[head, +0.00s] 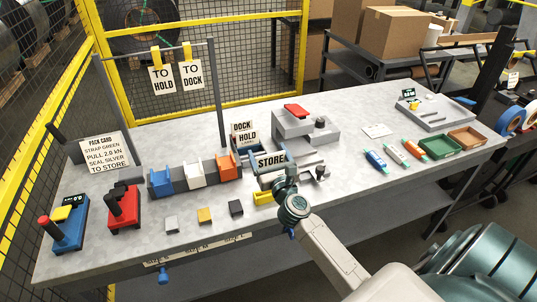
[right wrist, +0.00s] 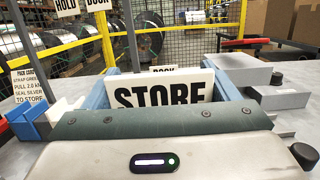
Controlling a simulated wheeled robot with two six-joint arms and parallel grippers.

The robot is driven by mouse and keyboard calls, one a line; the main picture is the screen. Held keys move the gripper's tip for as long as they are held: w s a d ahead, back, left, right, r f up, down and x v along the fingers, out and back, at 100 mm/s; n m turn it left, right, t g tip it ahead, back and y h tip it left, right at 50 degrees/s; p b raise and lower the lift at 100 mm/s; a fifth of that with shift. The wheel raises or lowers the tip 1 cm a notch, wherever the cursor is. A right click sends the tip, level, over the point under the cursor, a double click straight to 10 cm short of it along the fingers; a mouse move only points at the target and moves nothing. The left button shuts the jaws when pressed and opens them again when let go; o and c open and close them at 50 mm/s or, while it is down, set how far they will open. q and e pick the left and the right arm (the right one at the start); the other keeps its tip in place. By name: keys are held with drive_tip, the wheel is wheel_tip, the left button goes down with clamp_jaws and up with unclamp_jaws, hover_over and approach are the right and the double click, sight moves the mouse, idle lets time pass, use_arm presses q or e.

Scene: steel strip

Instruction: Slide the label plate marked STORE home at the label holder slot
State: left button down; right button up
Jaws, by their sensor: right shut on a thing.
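The white label plate marked STORE (head: 271,161) is held upright in my right gripper (head: 268,160), and the plate shows large in the right wrist view (right wrist: 165,88). The gripper's blue fingers flank the plate at its left and right sides. Its lower part is hidden behind the gripper body in the wrist view. Signs reading DOCK and HOLD (head: 244,132) stand just behind the plate. I cannot make out the label holder slot or whether the plate touches it. My left gripper is out of view.
Blue, white and orange bins (head: 196,173) stand left of the gripper. A grey machine with a red top (head: 297,118) stands close behind right. Small blocks (head: 204,215) lie in front. Tags reading TO HOLD and TO DOCK (head: 177,77) hang from a bar behind.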

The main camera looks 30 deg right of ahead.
sight(268, 164)
wheel_tip(268, 164, down, 4)
drive_tip(key=b, duration=0.3)
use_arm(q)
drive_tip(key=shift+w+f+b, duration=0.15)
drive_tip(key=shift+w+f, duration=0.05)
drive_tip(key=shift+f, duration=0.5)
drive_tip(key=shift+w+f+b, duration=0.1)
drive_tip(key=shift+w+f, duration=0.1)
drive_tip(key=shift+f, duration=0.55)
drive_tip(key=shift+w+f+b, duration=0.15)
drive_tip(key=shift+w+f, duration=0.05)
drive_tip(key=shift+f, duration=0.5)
use_arm(e)
drive_tip(key=shift+f, duration=0.4)
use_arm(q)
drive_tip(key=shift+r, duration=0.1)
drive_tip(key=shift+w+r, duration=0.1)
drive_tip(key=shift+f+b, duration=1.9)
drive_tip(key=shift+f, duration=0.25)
use_arm(e)
drive_tip(key=shift+f, duration=2.35)
drive_tip(key=o, duration=0.9)
